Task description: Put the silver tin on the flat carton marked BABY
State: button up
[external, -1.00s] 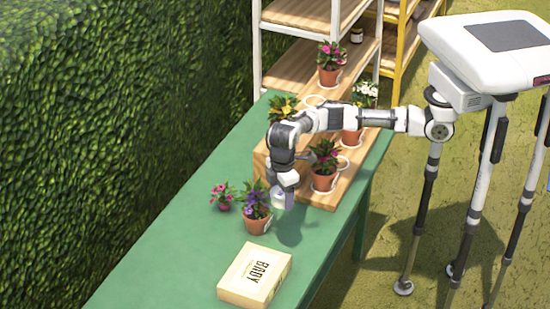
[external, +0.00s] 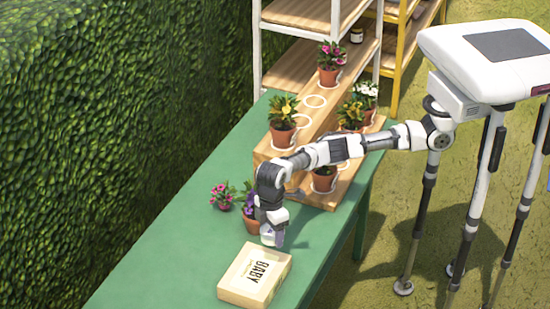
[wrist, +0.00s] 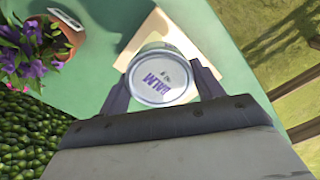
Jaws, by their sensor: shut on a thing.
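In the external view my gripper (external: 272,238) points down above the far edge of the carton, and the tin is hard to make out there. The flat cream carton marked BABY (external: 253,277) lies on the green table. In the wrist view the carton (wrist: 157,28) shows behind the tin, partly covered by it; the gap between them is hard to judge.
The green table (external: 170,250) is bare left of the carton. A purple-flowered pot (external: 249,222) stands close behind my gripper, with a pink-flowered plant (external: 222,197) beside it. A stepped wooden stand (external: 325,120) with several potted flowers is farther back.

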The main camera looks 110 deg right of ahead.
aim_at(272, 262)
notch_tip(272, 262, down, 9)
jog(key=shift+f+p, duration=0.2)
jog(key=shift+p, duration=0.3)
jog(key=o, duration=1)
jog(key=shift+f, duration=0.15)
jog(key=shift+o, duration=0.2)
notch_tip(272, 262, up, 12)
jog(key=shift+r+b, duration=0.2)
jog(key=shift+b, duration=0.45)
